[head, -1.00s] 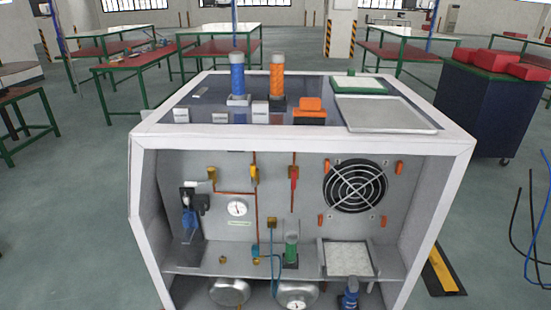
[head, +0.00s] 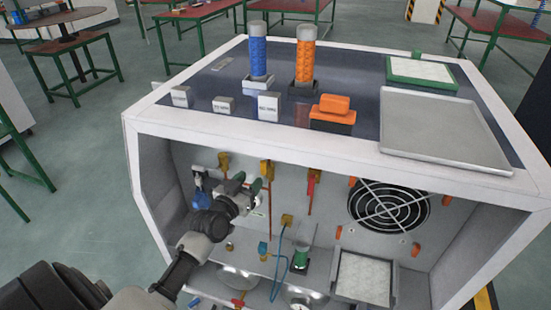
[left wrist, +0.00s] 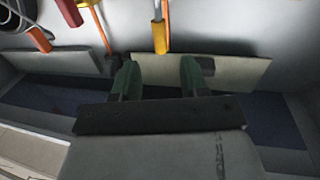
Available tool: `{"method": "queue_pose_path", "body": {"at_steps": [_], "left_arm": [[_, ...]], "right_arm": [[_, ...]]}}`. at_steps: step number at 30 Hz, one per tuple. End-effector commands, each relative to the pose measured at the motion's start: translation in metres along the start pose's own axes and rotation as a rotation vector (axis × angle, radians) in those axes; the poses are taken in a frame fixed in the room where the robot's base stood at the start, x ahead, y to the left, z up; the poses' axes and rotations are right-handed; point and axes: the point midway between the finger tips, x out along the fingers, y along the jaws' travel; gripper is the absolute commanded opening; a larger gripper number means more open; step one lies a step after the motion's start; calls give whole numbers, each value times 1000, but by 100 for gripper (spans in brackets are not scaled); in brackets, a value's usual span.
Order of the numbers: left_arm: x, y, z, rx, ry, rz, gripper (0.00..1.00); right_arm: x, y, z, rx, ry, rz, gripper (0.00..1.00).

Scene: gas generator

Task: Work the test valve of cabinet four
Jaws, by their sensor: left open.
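The open-fronted cabinet (head: 140,165) holds a panel with two yellow valve handles, left (head: 224,160) and middle (head: 266,168), and a red one (head: 312,182). No label shows which is the test valve. My left gripper (head: 246,188) is inside the cabinet front, open and empty, near the middle yellow handle. In the left wrist view its green fingers (left wrist: 159,75) are apart. A yellow handle (left wrist: 160,37) on an orange pipe lies just beyond them, lined up with the gap and not touched. A red handle (left wrist: 69,12) is left of it. The gauge is mostly hidden behind my gripper.
A round fan grille (head: 389,207) is on the panel's right. The cabinet top carries a blue cylinder (head: 259,52), an orange cylinder (head: 305,48) and a grey tray (head: 440,130). A blue hose (head: 279,270) and a green-bodied fitting (head: 301,258) stand below the handles.

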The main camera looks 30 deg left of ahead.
Motion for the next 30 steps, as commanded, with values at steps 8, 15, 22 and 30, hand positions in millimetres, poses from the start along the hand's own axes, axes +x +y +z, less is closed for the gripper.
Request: {"method": "queue_pose_path", "body": {"at_steps": [8, 15, 22, 30], "left_arm": [[54, 0, -1, -1, 2, 0, 44], [86, 0, 0, 0, -1, 0, 44], [94, 0, 1, 1, -1, 0, 44], [94, 0, 1, 1, -2, 0, 31]], "right_arm": [[-4, -9, 7, 1, -12, -11, 43], [-3, -3, -1, -2, -1, -3, 43], [-3, 0, -1, -3, 0, 0, 43], [-3, 1, -1, -2, 0, 2, 43]]}}
